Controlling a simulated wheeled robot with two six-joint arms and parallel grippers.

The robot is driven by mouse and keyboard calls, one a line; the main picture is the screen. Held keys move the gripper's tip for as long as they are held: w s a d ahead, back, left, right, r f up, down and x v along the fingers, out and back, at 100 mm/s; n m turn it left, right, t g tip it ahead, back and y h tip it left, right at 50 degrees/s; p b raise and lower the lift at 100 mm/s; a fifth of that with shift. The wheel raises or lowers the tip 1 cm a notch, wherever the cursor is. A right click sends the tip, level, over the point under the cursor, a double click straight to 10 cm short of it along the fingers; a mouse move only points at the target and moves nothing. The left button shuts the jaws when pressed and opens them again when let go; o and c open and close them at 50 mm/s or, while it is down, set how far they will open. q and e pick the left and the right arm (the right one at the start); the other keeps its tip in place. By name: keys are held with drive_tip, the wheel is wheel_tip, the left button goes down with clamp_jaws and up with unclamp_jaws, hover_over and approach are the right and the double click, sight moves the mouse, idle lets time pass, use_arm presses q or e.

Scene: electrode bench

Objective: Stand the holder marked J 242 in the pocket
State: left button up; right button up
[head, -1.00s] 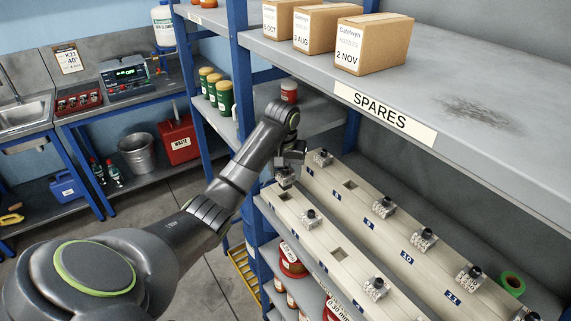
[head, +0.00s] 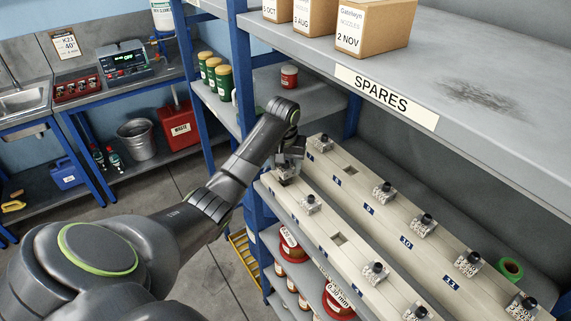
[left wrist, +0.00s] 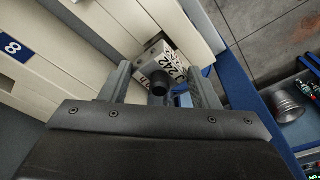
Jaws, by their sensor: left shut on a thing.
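My left gripper (head: 287,172) is shut on a small grey block-shaped holder with a black round knob. In the left wrist view the holder (left wrist: 151,56) sits between the fingers, and a white label showing 242 is readable. It is at the far end of the front cream rail (head: 314,225), over or at the spot of an end pocket. My right gripper is not in view.
Similar holders stand along both rails, one close by (head: 310,203). Empty square pockets show in the front rail (head: 339,238) and back rail (head: 350,170). A blue shelf post (head: 243,80) and the SPARES shelf (head: 480,90) stand close to my arm.

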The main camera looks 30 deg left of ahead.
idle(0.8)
use_arm(q)
drive_tip(key=shift+f, duration=1.55)
drive_tip(key=o, duration=1.3)
drive_tip(key=shift+s, duration=0.1)
